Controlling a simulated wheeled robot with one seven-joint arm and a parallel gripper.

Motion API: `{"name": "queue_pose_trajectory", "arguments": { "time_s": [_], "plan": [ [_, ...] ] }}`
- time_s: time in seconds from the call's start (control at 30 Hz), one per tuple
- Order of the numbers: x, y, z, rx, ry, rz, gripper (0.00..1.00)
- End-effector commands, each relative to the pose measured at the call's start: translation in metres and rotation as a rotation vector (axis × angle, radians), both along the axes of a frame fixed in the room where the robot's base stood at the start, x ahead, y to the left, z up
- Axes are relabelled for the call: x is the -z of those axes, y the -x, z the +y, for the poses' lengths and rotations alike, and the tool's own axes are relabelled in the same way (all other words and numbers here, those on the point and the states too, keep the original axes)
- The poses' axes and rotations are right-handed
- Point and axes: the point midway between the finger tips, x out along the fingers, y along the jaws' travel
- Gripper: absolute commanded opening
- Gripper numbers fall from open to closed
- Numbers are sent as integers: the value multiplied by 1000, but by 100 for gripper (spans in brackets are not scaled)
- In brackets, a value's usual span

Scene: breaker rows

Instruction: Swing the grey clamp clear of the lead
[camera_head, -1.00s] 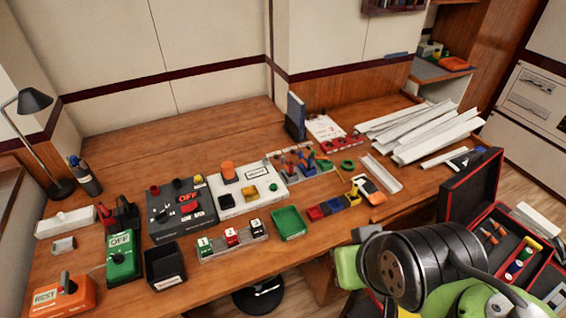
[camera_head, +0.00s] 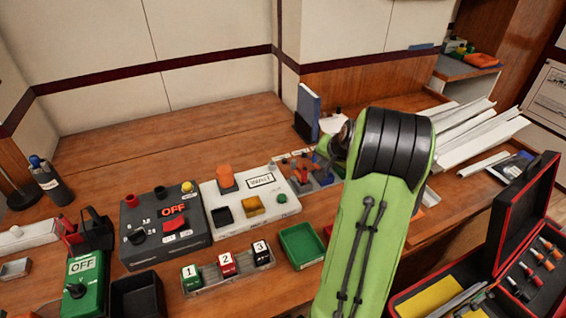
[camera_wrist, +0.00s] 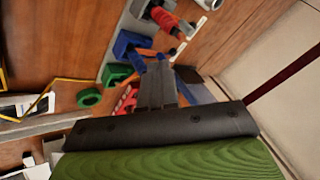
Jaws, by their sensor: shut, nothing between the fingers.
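My gripper (camera_wrist: 156,72) is shut and empty in the wrist view, its dark fingertips close to a blue clamp (camera_wrist: 124,45) on the clamp strip. I cannot tell whether they touch. A pale grey clamp piece (camera_wrist: 138,8) sits at the top edge of that view, beside a red lead end (camera_wrist: 162,18), partly cut off. A green clamp (camera_wrist: 116,73) lies below the blue one. In the head view the clamp strip (camera_head: 305,186) shows left of my arm, which hides its right part and my fingers. Whether the grey clamp bears on its lead is not clear.
A white panel marked WAIT (camera_head: 235,207), a dark panel marked OFF (camera_head: 147,220) and a green tray (camera_head: 300,245) stand left of my arm. A blue binder (camera_head: 308,112) stands behind the strip. White trunking (camera_head: 470,135) lies at right. The rear left tabletop is clear.

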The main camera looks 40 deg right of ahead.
Motion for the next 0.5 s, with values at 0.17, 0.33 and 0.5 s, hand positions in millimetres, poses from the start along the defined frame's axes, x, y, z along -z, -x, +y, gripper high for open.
{"name": "queue_pose_trajectory", "arguments": {
  "time_s": [0.17,0.33,0.5],
  "plan": [
    [27,-19,-5,-6,-2,2,0],
    [58,-40,-12,-5,-2,3,0],
    [78,-65,-14,-9,1,0,0]
  ]
}}
